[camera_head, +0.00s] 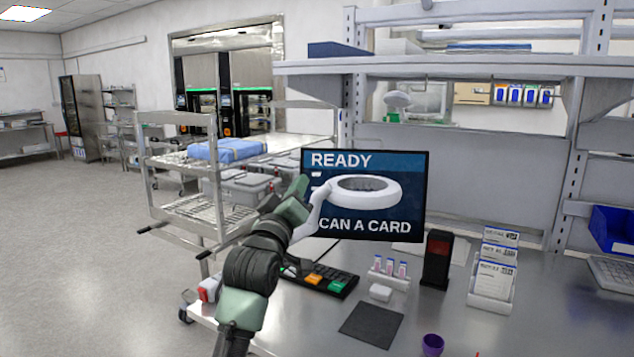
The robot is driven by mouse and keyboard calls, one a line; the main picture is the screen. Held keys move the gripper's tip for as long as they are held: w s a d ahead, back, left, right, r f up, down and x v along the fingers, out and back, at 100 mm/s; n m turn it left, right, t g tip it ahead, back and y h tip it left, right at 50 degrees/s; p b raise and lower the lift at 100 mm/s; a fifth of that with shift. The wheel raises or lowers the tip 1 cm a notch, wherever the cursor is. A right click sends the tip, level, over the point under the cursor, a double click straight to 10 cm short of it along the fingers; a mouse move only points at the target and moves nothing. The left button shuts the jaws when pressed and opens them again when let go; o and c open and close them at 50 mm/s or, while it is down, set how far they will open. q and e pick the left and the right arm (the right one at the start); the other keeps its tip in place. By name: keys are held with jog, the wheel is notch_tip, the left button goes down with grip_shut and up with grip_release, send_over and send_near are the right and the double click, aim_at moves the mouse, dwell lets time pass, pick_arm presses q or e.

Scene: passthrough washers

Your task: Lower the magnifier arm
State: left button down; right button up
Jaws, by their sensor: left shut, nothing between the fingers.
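The magnifier (362,201) is a white ring-shaped head with a dark lens, raised above the steel bench in front of the screen. Its white arm (316,212) slopes down and left from the ring; its lower part is hidden behind my left arm. My left gripper (299,190) is shut and empty, with its fingers close beside the left side of the magnifier arm. I cannot tell whether they touch it. My right gripper is not in view.
The screen (410,165) reads READY. On the bench (540,325) are a keypad (335,285), a vial rack (388,278), a black scanner (437,262), a card holder (492,290), a dark mat (371,325) and a purple cup (432,344). A steel cart (190,212) stands left.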

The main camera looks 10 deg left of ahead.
pick_arm(q)
jog(key=w+p, duration=0.1)
jog(key=w+d+p, duration=0.1)
jog(key=w, duration=0.1)
jog(key=w+d+p, duration=0.1)
jog(key=w, duration=0.1)
jog(key=shift+w, duration=0.2)
jog(key=shift+s+d+f, duration=0.15)
jog(key=shift+d+f, duration=0.3)
jog(key=shift+f, duration=0.2)
jog(key=shift+f, duration=0.1)
